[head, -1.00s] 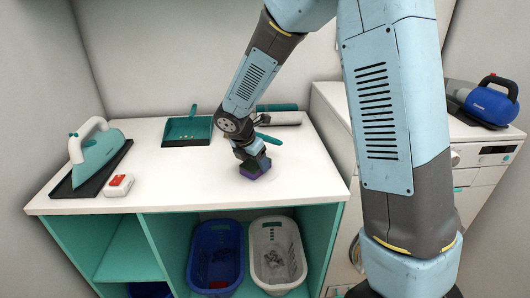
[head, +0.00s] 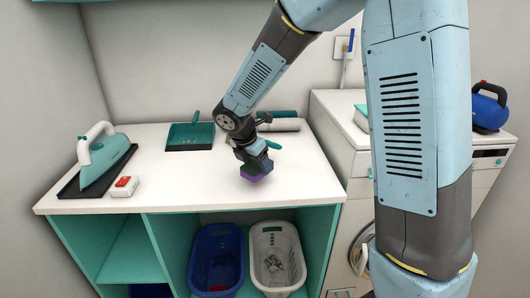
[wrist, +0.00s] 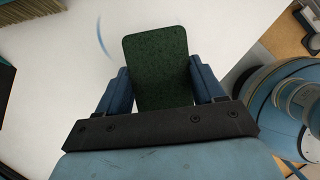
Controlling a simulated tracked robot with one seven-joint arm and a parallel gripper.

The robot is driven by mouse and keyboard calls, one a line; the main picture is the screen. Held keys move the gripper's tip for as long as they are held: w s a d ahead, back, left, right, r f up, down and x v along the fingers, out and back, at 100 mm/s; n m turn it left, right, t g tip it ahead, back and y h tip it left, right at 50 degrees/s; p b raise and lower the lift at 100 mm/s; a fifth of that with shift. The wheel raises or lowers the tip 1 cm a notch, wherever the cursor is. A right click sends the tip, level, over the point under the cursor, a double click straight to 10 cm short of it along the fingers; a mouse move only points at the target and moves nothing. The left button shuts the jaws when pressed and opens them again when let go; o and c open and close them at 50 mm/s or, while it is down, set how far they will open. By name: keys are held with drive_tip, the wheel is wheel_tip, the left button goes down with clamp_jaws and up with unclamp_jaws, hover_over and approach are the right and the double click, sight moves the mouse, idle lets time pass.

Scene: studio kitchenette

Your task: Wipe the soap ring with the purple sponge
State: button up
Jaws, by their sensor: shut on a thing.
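My gripper (wrist: 162,92) is shut on the purple sponge, which shows its dark green scouring face (wrist: 158,65) between the fingers in the wrist view. In the head view the purple part of the sponge (head: 256,178) is low at the worktop (head: 150,180), right of its middle; I cannot tell whether it touches. The soap ring (wrist: 102,38) shows in the wrist view as a thin blue arc on the white top, up and left of the sponge. The rest of the ring is not seen, and I cannot make it out in the head view.
A teal dustpan (head: 190,137) lies behind, left of my arm. An iron (head: 100,153) on a dark tray and a red-and-white box (head: 124,187) stand at left. Blue (head: 216,258) and white (head: 277,255) baskets sit below.

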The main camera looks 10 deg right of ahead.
drive_tip(key=shift+r, duration=1.95)
